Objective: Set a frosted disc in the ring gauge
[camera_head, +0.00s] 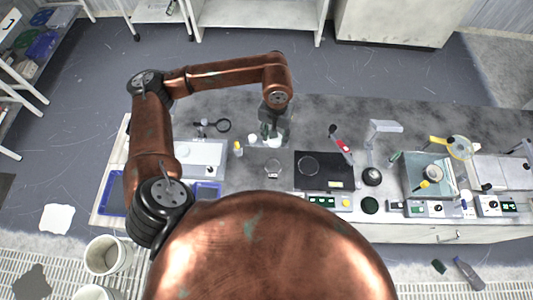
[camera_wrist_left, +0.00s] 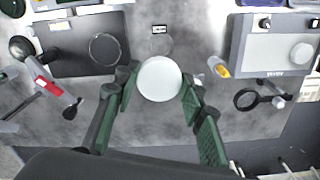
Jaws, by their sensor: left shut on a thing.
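My left gripper (camera_head: 271,136) hangs over the middle of the bench, pointing down. In the left wrist view its two green-padded fingers (camera_wrist_left: 159,84) stand on either side of a pale, round frosted disc (camera_wrist_left: 160,77) and are shut on it. A thin dark ring (camera_head: 308,166) lies on a black plate to the right of the gripper; it also shows in the left wrist view (camera_wrist_left: 105,49). A faint clear round outline (camera_head: 273,169) lies on the bench just in front of the gripper. I cannot tell which ring is the gauge. My right gripper is out of view.
A grey-white device (camera_head: 203,158) stands left of the gripper, with a small yellow-capped bottle (camera_head: 238,149) beside it. A round-headed black tool (camera_head: 222,126) lies behind. A red-handled tool (camera_head: 340,144) and a lamp (camera_head: 384,128) stand to the right.

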